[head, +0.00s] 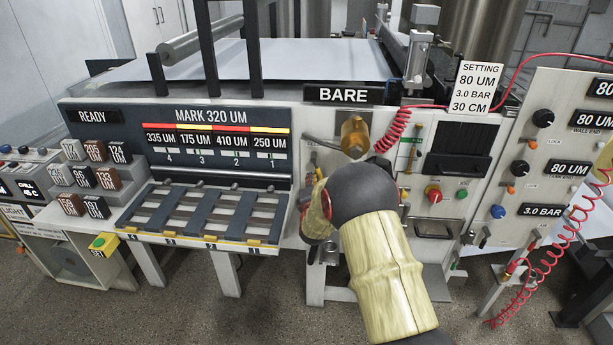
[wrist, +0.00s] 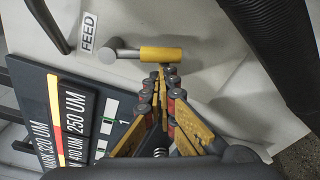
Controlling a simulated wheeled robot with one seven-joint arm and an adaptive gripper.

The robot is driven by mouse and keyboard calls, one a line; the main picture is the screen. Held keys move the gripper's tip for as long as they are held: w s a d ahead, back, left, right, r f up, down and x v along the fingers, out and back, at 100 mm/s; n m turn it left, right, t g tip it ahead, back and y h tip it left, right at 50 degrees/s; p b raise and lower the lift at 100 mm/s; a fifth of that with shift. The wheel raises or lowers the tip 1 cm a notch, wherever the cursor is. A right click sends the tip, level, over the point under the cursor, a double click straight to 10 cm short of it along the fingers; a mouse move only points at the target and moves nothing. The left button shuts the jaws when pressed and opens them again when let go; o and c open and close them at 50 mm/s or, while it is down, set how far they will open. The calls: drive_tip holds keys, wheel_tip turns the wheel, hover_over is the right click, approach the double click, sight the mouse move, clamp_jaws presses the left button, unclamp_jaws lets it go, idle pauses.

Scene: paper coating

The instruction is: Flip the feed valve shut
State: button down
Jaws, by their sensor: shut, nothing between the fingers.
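The feed valve (wrist: 160,54) shows in the wrist view as a grey stem with a yellow handle, on a pale panel beside a FEED label (wrist: 88,33). The handle lies across the picture, pointing right from the stem. My gripper (wrist: 163,74) is shut and empty, its fingertips at the lower edge of the yellow handle; I cannot tell whether they touch it. In the head view my arm covers most of the gripper, and I cannot make out the valve clearly.
A brass cylinder (head: 355,135) and a coiled red hose (head: 393,130) are just above my arm in the head view. The MARK 320 UM display (head: 218,140) is left, above a slotted rack (head: 205,210). A knob panel (head: 545,150) stands right.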

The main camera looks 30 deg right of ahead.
drive_tip(key=s+d+r+n+p, duration=0.1)
drive_tip(key=s+d+r+n, duration=0.1)
drive_tip(key=d, duration=0.3)
drive_tip(key=shift+s+d+r+n+g, duration=0.2)
drive_tip(key=shift+s+r+n+g, duration=0.1)
drive_tip(key=shift+s+r, duration=0.5)
drive_tip(key=shift+r, duration=0.1)
idle(0.9)
